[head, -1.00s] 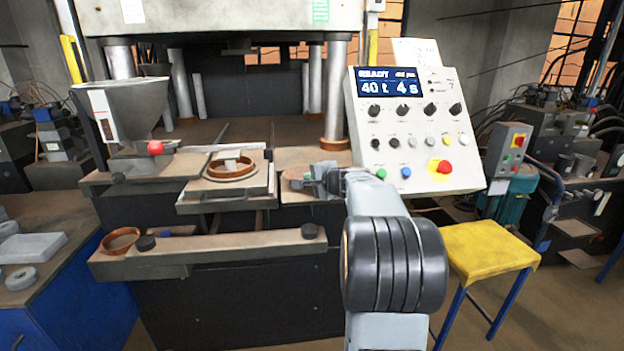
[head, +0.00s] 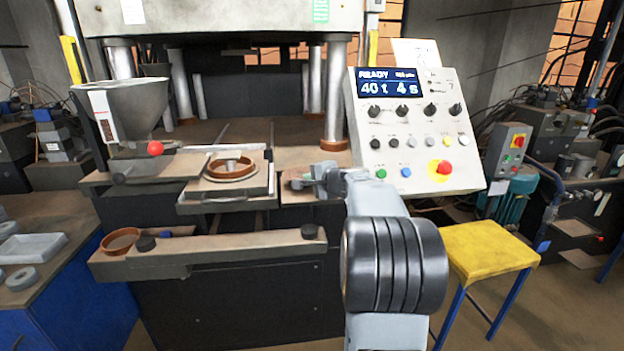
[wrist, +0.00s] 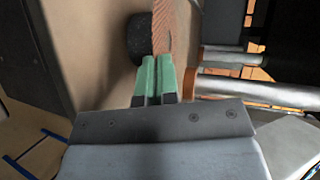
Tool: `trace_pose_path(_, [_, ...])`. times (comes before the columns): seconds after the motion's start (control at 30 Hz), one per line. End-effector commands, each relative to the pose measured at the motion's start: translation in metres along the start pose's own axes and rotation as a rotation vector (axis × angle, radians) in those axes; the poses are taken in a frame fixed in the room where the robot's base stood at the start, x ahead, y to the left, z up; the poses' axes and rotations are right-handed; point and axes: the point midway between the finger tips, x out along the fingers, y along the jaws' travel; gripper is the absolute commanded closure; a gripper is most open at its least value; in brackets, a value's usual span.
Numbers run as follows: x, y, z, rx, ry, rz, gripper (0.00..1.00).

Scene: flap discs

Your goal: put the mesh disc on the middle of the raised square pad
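The mesh disc (wrist: 163,22) shows edge-on in the wrist view as a reddish-brown woven strip standing up from between my green fingertips. My gripper (wrist: 155,78) is shut on its edge. In the head view my gripper (head: 308,182) is over the right part of the press table, just right of the square plate (head: 205,203). The disc is small and partly hidden by the fingers there. The square plate stands raised and carries a brown ring (head: 232,170) with a pale post in its middle. I cannot tell for certain which surface is the square pad.
A hopper (head: 125,110) with a red ball knob (head: 155,148) stands left of the plate. The control panel (head: 412,130) rises close at right. Steel columns (head: 337,95) stand behind. A front beam (head: 215,251) bears dark knobs and a brown ring. A dark round thing (wrist: 138,38) is near the disc.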

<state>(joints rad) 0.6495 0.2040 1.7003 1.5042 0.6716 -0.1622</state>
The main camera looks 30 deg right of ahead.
Motion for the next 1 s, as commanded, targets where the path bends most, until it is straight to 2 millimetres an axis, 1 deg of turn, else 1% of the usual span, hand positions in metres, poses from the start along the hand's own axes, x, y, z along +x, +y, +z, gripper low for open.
trace_pose_path(1.0, [-0.013,-0.042,0.0,-0.001,0.0,0.0,1.0])
